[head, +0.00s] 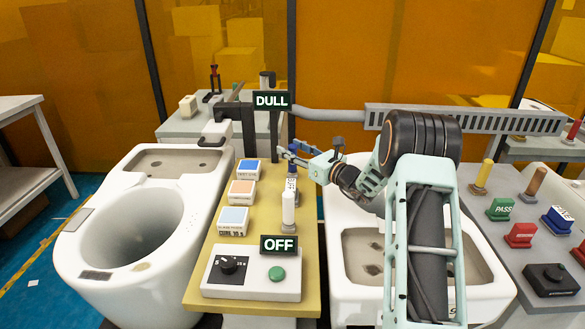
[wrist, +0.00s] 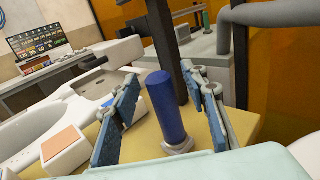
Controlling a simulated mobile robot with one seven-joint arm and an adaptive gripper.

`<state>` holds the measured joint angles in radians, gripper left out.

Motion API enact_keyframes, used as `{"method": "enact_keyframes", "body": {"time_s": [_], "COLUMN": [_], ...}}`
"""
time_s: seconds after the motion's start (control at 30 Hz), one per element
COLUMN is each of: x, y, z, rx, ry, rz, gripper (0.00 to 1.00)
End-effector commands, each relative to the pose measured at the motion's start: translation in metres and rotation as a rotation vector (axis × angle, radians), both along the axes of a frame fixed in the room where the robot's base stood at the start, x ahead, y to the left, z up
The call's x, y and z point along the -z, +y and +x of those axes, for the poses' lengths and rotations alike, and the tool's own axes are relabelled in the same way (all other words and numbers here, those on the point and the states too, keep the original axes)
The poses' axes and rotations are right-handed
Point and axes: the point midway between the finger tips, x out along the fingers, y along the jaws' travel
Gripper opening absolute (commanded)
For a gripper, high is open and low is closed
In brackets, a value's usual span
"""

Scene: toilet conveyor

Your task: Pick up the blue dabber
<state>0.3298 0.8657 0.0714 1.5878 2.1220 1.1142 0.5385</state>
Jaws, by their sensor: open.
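The blue dabber (wrist: 165,108) stands upright in a pale ring-shaped base on the yellow board, in the middle of the wrist view. My gripper (wrist: 160,78) is open, with one blue finger on each side of the dabber. Gaps show between the dabber and both fingers, so it is not gripped. In the head view my gripper (head: 286,151) reaches in from the right at the far part of the yellow board (head: 250,257). The dabber is partly hidden there by the fingers.
A white dabber (head: 288,208) stands nearer on the board. Blue, orange and light-blue pads (head: 240,192) line its left side. A control box (head: 252,275) sits at the front. Toilets (head: 140,225) flank the board. A dark post (wrist: 188,40) rises behind the dabber.

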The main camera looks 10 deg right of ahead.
Motion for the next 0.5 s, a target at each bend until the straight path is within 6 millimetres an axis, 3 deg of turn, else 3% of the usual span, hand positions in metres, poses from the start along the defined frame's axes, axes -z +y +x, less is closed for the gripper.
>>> {"method": "enact_keyframes", "body": {"time_s": [0.07,0.4,0.5], "x": [0.0,0.0,-0.0009], "y": [-0.0001,-0.0001,-0.0001], "z": [-0.0002,-0.0004,-0.0003], "rx": [0.0,0.0,-0.001], "ry": [0.0,-0.001,-0.001], "rz": [0.0,-0.001,0.0], "gripper": [0.37,0.0,0.0]}}
